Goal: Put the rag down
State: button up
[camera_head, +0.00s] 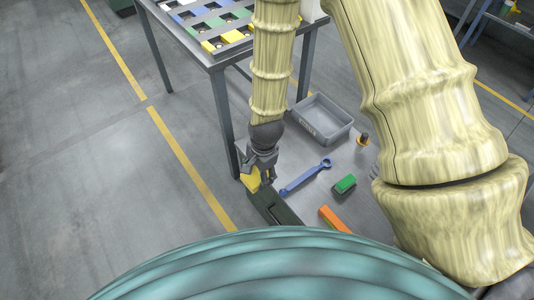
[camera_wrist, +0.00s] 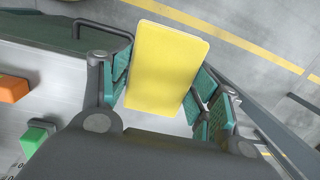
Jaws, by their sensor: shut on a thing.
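A yellow rag (camera_wrist: 166,68) is between the fingers of my gripper (camera_wrist: 160,95) in the wrist view, a flat rectangular piece. My gripper is shut on it. In the head view my gripper (camera_head: 262,168) hangs low at the near left corner of a grey work surface, and the rag (camera_head: 250,180) shows as a small yellow patch under it. The rag is next to a dark green case or tray (camera_head: 272,208). I cannot tell whether the rag touches the surface below.
To the right lie a blue wrench (camera_head: 305,177), a green block (camera_head: 345,184), an orange block (camera_head: 334,218) and a grey bin (camera_head: 322,118). A table leg (camera_head: 222,110) stands close left of my gripper. A rack table (camera_head: 215,58) with coloured compartments is behind.

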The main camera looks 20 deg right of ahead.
jog(key=shift+s+d+f+h+b, duration=0.15)
jog(key=shift+d+b, duration=0.25)
jog(key=shift+d, duration=0.25)
jog(key=shift+s+d+h+b, duration=0.15)
jog(key=shift+d+b, duration=0.2)
jog(key=shift+d, duration=0.25)
jog(key=shift+d+r, duration=0.3)
jog(key=shift+d, duration=0.25)
jog(key=w+d, duration=0.1)
jog(key=w, duration=0.3)
jog(key=w+d+f, duration=0.1)
jog(key=w, duration=0.4)
jog(key=w+d, duration=0.1)
jog(key=w, duration=0.4)
jog(key=shift+w+d+f+b, duration=0.25)
jog(key=shift+b, duration=0.15)
jog(key=shift+w+d+f, duration=0.15)
jog(key=shift+w+f, duration=0.35)
jog(key=shift+f, duration=0.15)
jog(key=shift+f+p, duration=0.3)
jog(key=shift+f, duration=0.6)
jog(key=o, duration=1.1)
jog(key=shift+o, duration=0.2)
jog(key=shift+f, duration=0.1)
